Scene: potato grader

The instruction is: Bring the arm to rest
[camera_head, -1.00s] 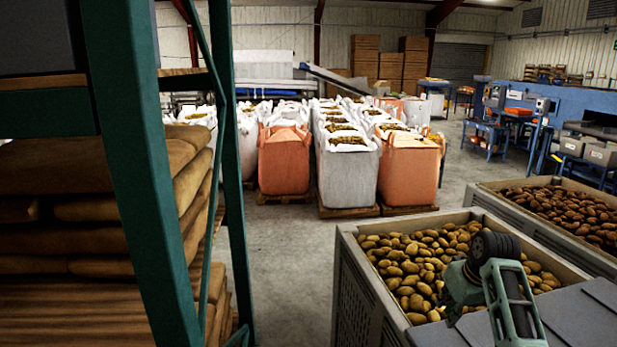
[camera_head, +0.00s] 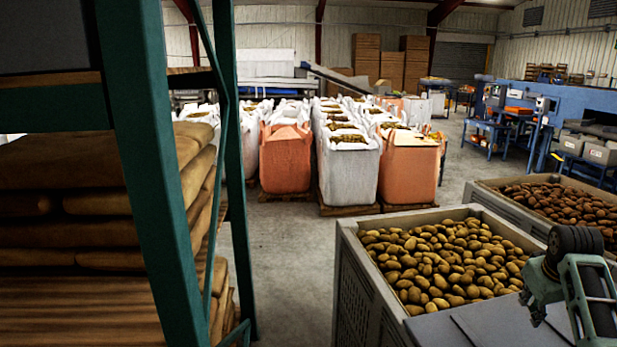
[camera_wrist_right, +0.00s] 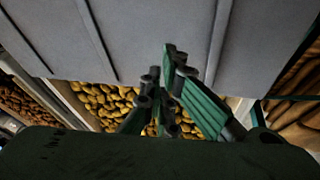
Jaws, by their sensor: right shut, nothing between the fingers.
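My right arm shows at the lower right of the head view, its green and black right gripper (camera_head: 540,285) beside the near right corner of the potato crate (camera_head: 347,240). In the right wrist view the right gripper (camera_wrist_right: 168,85) has its green fingers together, with nothing between them. Loose potatoes (camera_wrist_right: 100,98) show beyond the fingers there, and a flat grey surface (camera_wrist_right: 150,35) fills the upper part. My left gripper is not in view.
A second crate (camera_head: 480,197) of darker potatoes stands at the right. A green rack (camera_head: 160,200) with stacked brown sacks (camera_head: 70,195) is close on the left. Big bags (camera_head: 348,175) stand farther back. Concrete floor (camera_head: 290,260) lies clear between rack and crate.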

